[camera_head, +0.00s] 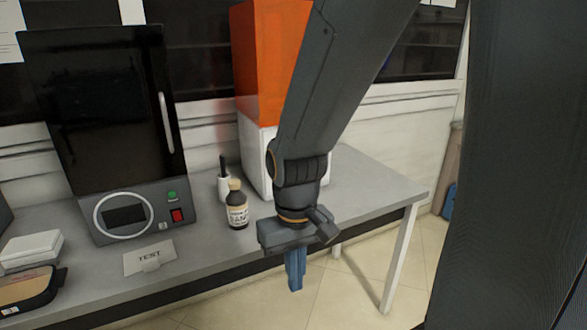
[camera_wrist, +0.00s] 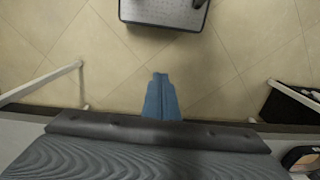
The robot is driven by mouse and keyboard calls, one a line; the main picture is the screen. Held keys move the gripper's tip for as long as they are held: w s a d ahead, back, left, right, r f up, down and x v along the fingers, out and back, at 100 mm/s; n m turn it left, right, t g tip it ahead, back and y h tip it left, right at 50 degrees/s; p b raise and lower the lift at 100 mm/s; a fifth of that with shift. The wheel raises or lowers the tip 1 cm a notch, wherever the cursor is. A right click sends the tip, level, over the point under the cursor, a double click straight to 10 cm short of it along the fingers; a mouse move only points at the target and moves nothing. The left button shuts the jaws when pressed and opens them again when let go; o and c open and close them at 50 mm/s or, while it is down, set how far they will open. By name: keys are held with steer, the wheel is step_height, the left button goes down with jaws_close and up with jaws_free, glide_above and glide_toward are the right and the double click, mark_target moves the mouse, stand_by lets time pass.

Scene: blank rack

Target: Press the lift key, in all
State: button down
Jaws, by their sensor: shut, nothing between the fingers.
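A dark machine (camera_head: 105,110) with a tall black door and a vertical handle stands at the left on the bench. Its lower front panel has a round-framed dark display (camera_head: 124,215), a green button (camera_head: 171,195), a red switch (camera_head: 177,215) and a small light mark below the green button. I cannot read any label that names a lift key. My gripper (camera_head: 296,284) is shut and empty, pointing down in front of the bench's front edge, right of the machine and apart from it. In the wrist view its blue fingers (camera_wrist: 160,82) are together above the floor.
A brown labelled bottle (camera_head: 237,207) and a dark-topped white bottle (camera_head: 223,180) stand between machine and gripper. An orange-and-white box (camera_head: 268,65) stands behind my arm. The bench's right end (camera_head: 385,190) is clear.

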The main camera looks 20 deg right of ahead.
steer(key=w+d+n+t+h+p, duration=0.15)
steer(key=w+n+t+p, duration=0.3)
steer(key=w, duration=0.75)
steer(key=w+d+n+t+p, duration=0.3)
steer(key=w+p, duration=0.2)
steer(key=w, duration=0.7)
steer(key=w+d+r+n+t+h+p, duration=0.1)
steer(key=d+n+t+h+p, duration=0.1)
steer(key=d+n+h+p, duration=0.2)
steer(key=w+d+n+t+h+p, duration=0.2)
steer(key=d+n+h+p, duration=0.2)
steer(key=d, duration=0.6)
steer(key=shift+d+r+h, duration=0.2)
steer(key=shift+r+h, duration=0.2)
steer(key=shift+h, duration=0.05)
steer(key=shift+n, duration=0.25)
steer(key=w+b, duration=0.3)
steer(key=w, duration=0.5)
steer(key=shift+w+a, duration=0.15)
steer(key=shift+w, duration=0.25)
steer(key=shift+w+b, duration=0.4)
